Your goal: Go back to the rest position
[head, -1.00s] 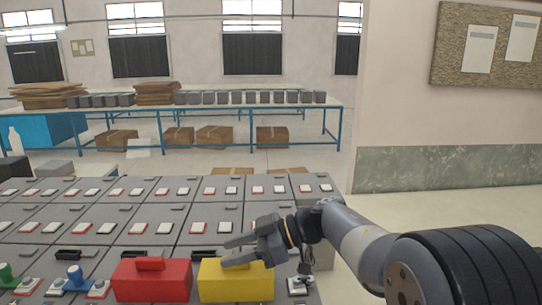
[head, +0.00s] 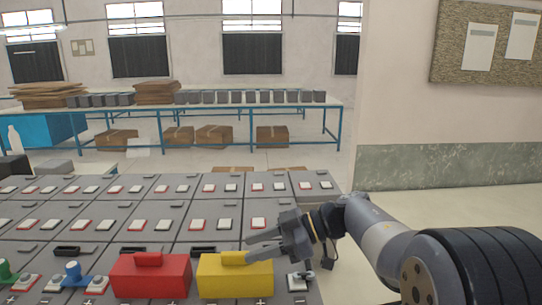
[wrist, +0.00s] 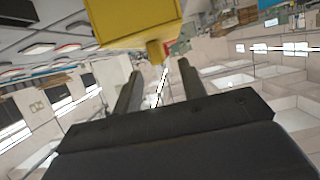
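My gripper (head: 262,246) is at the right end of the battery rows in the head view, close behind and above the yellow box (head: 236,278). Its two fingers point left and stand apart with nothing visible between them. In the wrist view the open fingers (wrist: 157,83) show with a gap, and the yellow box (wrist: 130,18) is just beyond them. I cannot tell whether a finger touches it. The red box (head: 150,277) sits to the left of the yellow one.
Grey batteries (head: 215,210) with red- and white-rimmed terminals fill the front. Blue (head: 73,270) and green (head: 5,272) pieces sit at the front left. A blue-framed table (head: 245,107) stands behind. A wall with a notice board (head: 490,45) is at right; floor beside the batteries is clear.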

